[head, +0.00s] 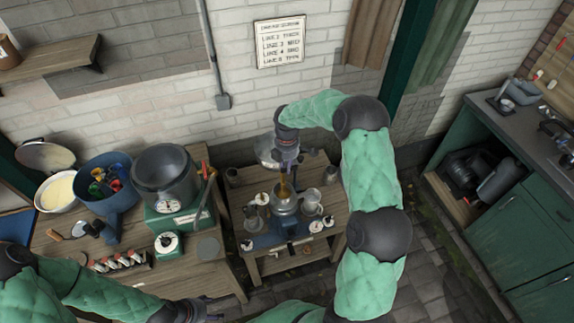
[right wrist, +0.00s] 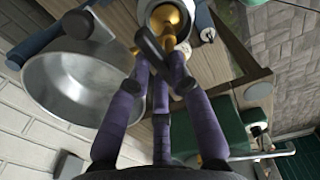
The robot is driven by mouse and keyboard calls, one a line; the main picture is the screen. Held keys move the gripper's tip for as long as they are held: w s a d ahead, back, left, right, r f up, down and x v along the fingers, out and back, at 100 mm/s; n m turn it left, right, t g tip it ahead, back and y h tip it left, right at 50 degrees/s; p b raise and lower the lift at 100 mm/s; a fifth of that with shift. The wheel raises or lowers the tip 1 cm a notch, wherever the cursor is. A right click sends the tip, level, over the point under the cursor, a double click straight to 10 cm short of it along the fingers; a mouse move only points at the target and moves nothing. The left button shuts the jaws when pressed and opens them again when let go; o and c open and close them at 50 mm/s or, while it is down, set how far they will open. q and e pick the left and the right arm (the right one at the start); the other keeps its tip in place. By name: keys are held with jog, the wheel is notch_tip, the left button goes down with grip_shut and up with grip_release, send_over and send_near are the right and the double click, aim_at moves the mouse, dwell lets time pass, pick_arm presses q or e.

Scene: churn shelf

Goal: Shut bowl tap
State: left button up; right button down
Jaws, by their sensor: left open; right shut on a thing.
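My right gripper (head: 287,172) points down over the small wooden table, above a grey metal machine. In the right wrist view its purple fingers (right wrist: 158,58) are shut on the dark handle of the brass bowl tap (right wrist: 172,20). The tap's brass part also shows in the head view (head: 284,189). The fingers hide part of the handle, and I cannot tell how far the tap is turned. The wide metal bowl (right wrist: 72,90) is beside the fingers; in the head view it is partly behind my gripper (head: 266,150). My left gripper (head: 207,309) is open and low at the bottom, away from the machine.
Scales, jars and cups (head: 328,221) crowd the small table. The bench at left holds a dark pot (head: 163,172), a blue bucket (head: 92,178) and a green weighing scale (head: 170,215). Green cabinets (head: 520,225) stand at right. Paved floor (head: 425,265) is clear between them.

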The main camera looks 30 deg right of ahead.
jog(key=c, duration=1.1)
grip_release()
jog(key=shift+r, duration=0.1)
notch_tip(320, 180, up, 12)
jog(key=shift+f, duration=0.1)
